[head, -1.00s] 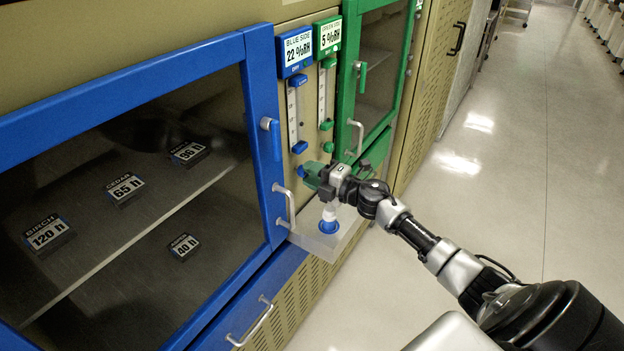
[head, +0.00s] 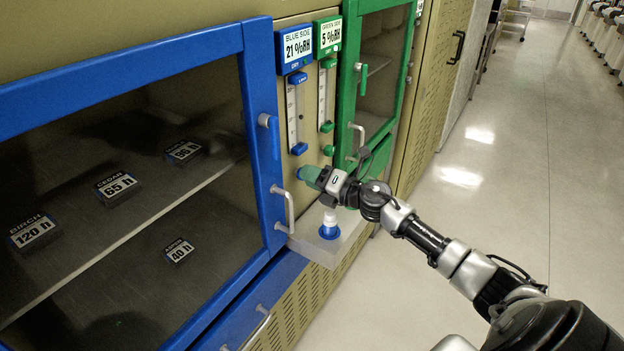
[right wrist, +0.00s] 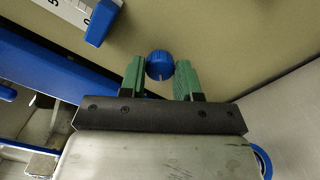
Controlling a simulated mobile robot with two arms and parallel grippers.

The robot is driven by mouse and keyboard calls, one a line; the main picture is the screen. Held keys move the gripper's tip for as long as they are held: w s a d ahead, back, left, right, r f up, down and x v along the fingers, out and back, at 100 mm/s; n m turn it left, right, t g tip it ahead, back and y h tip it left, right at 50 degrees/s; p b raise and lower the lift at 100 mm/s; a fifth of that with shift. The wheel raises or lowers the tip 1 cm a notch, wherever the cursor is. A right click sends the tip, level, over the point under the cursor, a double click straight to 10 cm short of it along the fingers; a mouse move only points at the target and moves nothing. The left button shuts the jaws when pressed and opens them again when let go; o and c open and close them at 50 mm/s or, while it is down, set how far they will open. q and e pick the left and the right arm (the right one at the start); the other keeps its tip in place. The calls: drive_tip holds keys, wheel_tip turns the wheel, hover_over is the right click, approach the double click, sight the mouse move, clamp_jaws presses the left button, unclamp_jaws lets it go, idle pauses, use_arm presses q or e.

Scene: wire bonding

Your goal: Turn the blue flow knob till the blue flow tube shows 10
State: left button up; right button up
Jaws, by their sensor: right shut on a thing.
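The blue flow knob (head: 301,172) sits on the tan panel below the blue flow tube (head: 292,115); in the right wrist view the knob (right wrist: 159,65) shows a pale mark at its lower edge. My right gripper (head: 312,177) is shut on the knob, its green fingers on either side in the right wrist view (right wrist: 160,75). The tube's scale is too small to read in the head view; the right wrist view shows only its lower end with a "5". The blue side display (head: 298,45) reads 21 %RH. My left gripper is not in view.
A white-capped bottle with a blue base (head: 329,226) stands on a small shelf (head: 335,250) below my gripper. The blue door handle (head: 284,210) is close left. The green tube (head: 322,97) and green door (head: 350,90) are to the right. The aisle floor is clear.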

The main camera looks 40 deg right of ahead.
drive_tip(key=shift+f, duration=0.1)
idle(0.3)
drive_tip(key=o, duration=0.9)
drive_tip(key=shift+o, duration=0.2)
drive_tip(key=b+v, duration=0.2)
drive_tip(key=v, duration=0.8)
drive_tip(key=shift+s+d, duration=0.15)
drive_tip(key=shift+s, duration=0.2)
